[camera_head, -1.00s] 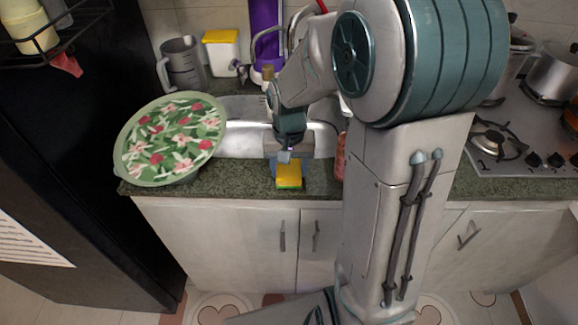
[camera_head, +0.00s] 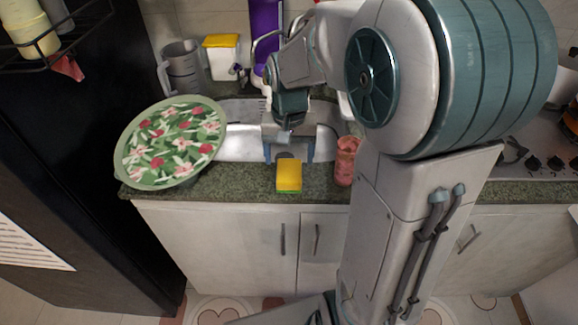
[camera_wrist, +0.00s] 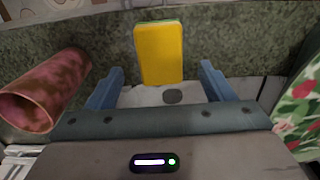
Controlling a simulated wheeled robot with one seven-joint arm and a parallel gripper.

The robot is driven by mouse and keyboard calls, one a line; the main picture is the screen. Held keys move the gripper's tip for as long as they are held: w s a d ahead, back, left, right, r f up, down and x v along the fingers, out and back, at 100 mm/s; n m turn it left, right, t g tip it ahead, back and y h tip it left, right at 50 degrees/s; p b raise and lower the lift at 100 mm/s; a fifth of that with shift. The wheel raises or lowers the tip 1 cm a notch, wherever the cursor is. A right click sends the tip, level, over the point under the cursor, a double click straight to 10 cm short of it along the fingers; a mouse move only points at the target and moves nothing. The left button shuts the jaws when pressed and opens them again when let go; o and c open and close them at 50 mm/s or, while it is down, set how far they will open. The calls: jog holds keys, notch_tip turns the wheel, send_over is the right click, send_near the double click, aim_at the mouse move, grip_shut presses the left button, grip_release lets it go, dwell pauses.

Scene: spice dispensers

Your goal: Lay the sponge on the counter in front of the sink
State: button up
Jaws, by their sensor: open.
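The yellow sponge with a green underside (camera_head: 289,175) lies on the green counter (camera_head: 240,182) in front of the sink (camera_head: 240,143). In the wrist view the sponge (camera_wrist: 159,54) lies ahead of the fingers, with clear space between them and it. My gripper (camera_head: 289,157) is open and empty, its blue fingers spread just behind the sponge on the sink side. The wrist view shows both fingers of my gripper (camera_wrist: 160,82) apart with nothing between them.
A reddish cylindrical container (camera_head: 345,160) stands on the counter right of the sponge. A green floral tray (camera_head: 170,143) leans at the left of the sink. A grey jug (camera_head: 183,68) and a yellow-lidded white box (camera_head: 221,56) stand behind. The counter's front edge is close to the sponge.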

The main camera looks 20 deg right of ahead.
aim_at(289, 172)
notch_tip(289, 172, up, 6)
jog(key=s+f+n+t, duration=0.2)
jog(key=s+n+t, duration=0.1)
jog(key=s, duration=1)
jog(key=shift+s+a, duration=0.2)
jog(key=shift+s, duration=0.15)
